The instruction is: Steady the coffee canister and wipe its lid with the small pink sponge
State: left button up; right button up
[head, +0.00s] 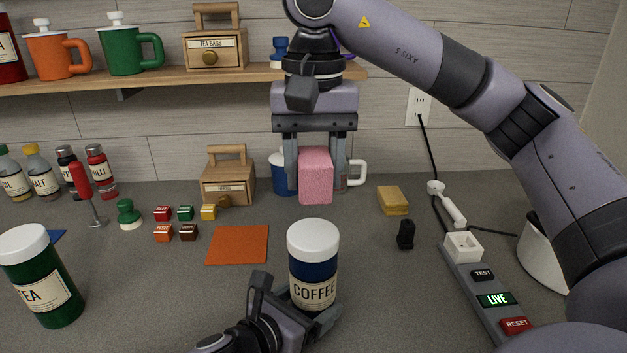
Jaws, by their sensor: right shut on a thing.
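The coffee canister (313,268) stands upright on the counter, dark blue with a white lid (313,238) and a COFFEE label. My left gripper (298,308) is low at the canister, with one finger on its left side and one by its lower right front. The fingers are around its base, but I cannot tell whether they press on it. My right gripper (317,178) points down and is shut on the small pink sponge (315,175). It holds the sponge behind and above the canister, apart from the lid. The lid is uncovered.
A green tea canister (43,281) stands at left. An orange mat (238,245) and several small coloured blocks lie behind. A blue mug (285,172) is behind the sponge.

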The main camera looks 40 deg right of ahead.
dwell(0.3)
pick_arm(q)
jog(key=o, duration=0.9)
jog(key=shift+o, duration=0.2)
jog(key=v, duration=1.2)
jog(key=shift+s, duration=0.1)
